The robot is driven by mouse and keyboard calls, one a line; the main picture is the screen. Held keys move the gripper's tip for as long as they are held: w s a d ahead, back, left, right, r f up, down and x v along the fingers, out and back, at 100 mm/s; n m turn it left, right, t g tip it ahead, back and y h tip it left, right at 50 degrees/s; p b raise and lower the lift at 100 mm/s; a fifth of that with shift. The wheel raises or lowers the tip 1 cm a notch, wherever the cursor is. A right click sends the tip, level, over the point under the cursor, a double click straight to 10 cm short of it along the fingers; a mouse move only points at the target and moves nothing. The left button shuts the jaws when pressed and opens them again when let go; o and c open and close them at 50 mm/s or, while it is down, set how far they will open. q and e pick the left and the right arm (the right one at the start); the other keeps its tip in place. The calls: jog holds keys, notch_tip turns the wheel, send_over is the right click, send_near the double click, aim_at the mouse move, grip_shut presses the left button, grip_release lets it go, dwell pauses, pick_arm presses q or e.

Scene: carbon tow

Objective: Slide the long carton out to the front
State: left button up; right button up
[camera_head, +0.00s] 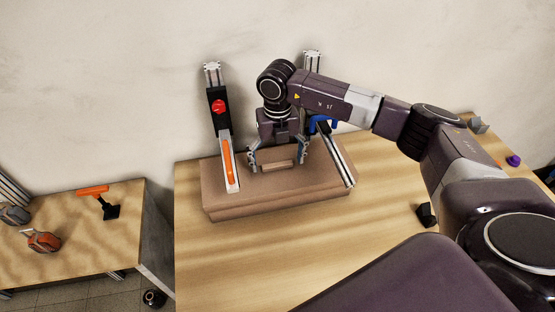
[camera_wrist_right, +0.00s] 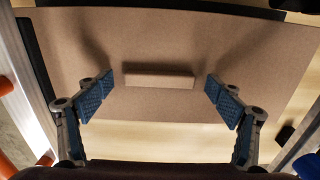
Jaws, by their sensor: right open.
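The long brown carton (camera_head: 232,206) lies flat on the wooden table, with a raised brown block (camera_head: 278,166) on its top. In the right wrist view the carton's top (camera_wrist_right: 215,50) fills most of the picture and the block (camera_wrist_right: 160,76) sits in the middle. My right gripper (camera_head: 279,163) is over the carton, open, with one finger on each side of the block and a gap to each. It holds nothing. I cannot tell whether the fingertips touch the carton's top. My left gripper is not in view.
A metal post with a red knob (camera_head: 218,106) and an orange-striped bar (camera_head: 228,165) stand at the carton's left. Another bar (camera_head: 338,158) with a blue part lies at its right. A dark block (camera_head: 427,214) sits further right. The table in front is clear.

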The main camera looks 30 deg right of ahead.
aim_at(283, 185)
jog(key=c, duration=1.3)
jog(key=shift+s+a+p, duration=0.25)
jog(key=shift+s+p, duration=0.05)
jog(key=shift+s, duration=0.7)
jog(key=shift+s+a+p, duration=0.25)
jog(key=shift+s+p, duration=0.1)
jog(key=shift+s, duration=0.6)
jog(key=shift+s+a+p, duration=0.25)
jog(key=shift+s+p, duration=0.05)
jog(key=shift+s, duration=0.7)
jog(key=shift+s+a, duration=0.75)
jog(key=shift+s, duration=2.1)
jog(key=shift+s+a, duration=0.7)
jog(key=shift+s, duration=2.1)
jog(key=shift+s+a, duration=0.75)
jog(key=shift+s, duration=2.1)
jog(key=o, duration=1.3)
jog(key=shift+c, duration=0.2)
jog(key=shift+w+r, duration=0.1)
jog(key=shift+r, duration=0.05)
